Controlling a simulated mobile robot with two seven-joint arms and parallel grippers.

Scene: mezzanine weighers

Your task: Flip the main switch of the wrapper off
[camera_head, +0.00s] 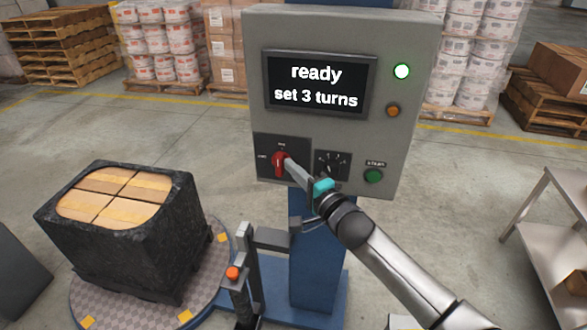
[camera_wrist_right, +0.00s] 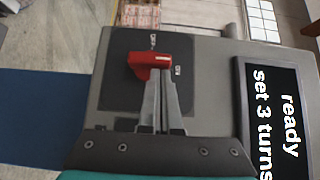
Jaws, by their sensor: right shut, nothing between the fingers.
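The wrapper's control box (camera_head: 325,130) is grey, and its screen (camera_head: 318,84) reads "ready, set 3 turns". The red main switch (camera_head: 279,163) sits on a dark plate at the box's lower left. Its handle stands about upright, toward the label above it; another label is at the left. In the right wrist view the red switch (camera_wrist_right: 150,62) lies just beyond my fingertips. My right gripper (camera_head: 289,164) is shut and empty, its tips at the handle's right side, touching or very nearly. My left gripper is not in view.
A dial (camera_head: 332,165) and a green start button (camera_head: 373,176) are right of the switch. A green-white lamp (camera_head: 402,71) is lit above an orange button (camera_head: 393,110). A black-wrapped load (camera_head: 150,245) stands on the turntable (camera_head: 90,300) at left. A metal table (camera_head: 555,255) is at right.

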